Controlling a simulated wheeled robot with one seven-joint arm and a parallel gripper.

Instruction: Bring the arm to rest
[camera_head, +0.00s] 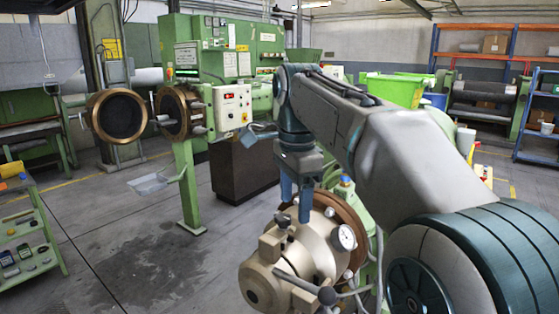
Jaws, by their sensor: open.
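My arm reaches in from the right and bends down at the middle of the picture. My gripper (295,203) hangs at its end, pointing down. Its two blue fingers are apart, with nothing seen between them. In the picture the fingertips overlap the top of a beige machine part (318,247) with a dial gauge and a lever. I cannot tell how far apart they are in depth, or whether they touch.
A green extruder (187,190) with a round flange and a white control box (232,105) stands behind, left of my arm. A green bin (397,90) and shelves (489,45) are at the back right. A green panel (27,240) is at the left. The grey floor (140,255) left of the gripper is mostly clear.

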